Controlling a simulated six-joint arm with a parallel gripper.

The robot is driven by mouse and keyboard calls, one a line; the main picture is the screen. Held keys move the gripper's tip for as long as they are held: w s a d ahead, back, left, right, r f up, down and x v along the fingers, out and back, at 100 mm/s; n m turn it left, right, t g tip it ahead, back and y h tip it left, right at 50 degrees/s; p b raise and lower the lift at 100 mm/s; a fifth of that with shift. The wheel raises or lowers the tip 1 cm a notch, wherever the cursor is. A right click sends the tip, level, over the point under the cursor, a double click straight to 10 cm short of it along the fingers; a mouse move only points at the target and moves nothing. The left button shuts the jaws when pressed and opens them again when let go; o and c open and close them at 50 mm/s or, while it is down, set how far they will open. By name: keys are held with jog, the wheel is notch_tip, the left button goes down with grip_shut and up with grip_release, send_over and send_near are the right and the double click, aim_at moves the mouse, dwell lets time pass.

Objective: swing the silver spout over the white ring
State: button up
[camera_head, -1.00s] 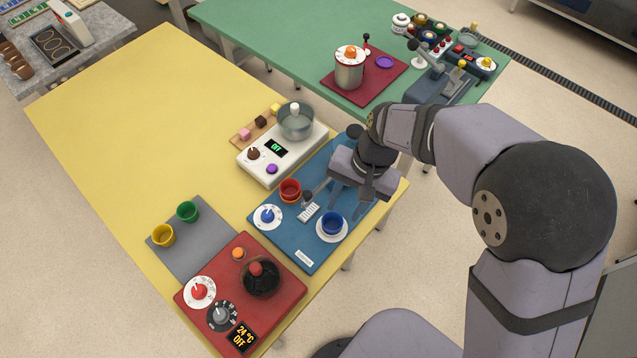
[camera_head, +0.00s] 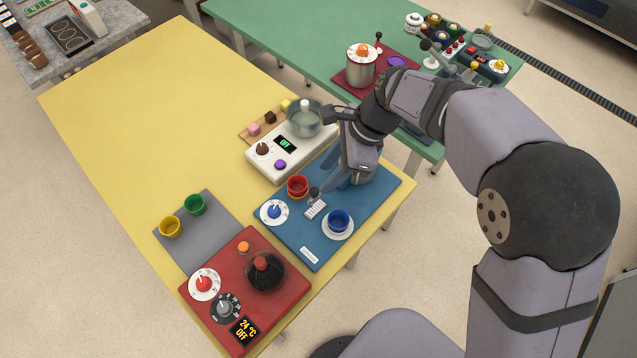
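A thin grey spout (camera_head: 325,187) with a dark tip reaches out over the blue mat (camera_head: 290,237), above a small white slotted plate (camera_head: 316,209). I take it for the silver spout. A white round saucer (camera_head: 338,236) carries a blue cup (camera_head: 339,219) to the front right of the spout tip; its rim shows as a white ring, but I cannot tell if it is the one named. The spout tip is not over it. My gripper (camera_head: 356,177) is low over the back right of the mat, by the spout's base. Its fingertips are unclear.
Red cups (camera_head: 297,187) and a white dial with a blue knob (camera_head: 274,212) stand left of the spout. A white scale (camera_head: 267,163) with a glass bowl (camera_head: 305,121) is behind. A red unit (camera_head: 231,310) is in front. The yellow table's left part is clear.

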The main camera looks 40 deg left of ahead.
aim_at(315, 191)
jog(key=shift+p+x, duration=0.75)
jog(key=shift+x, duration=2.5)
jog(key=shift+c, duration=0.6)
grip_shut()
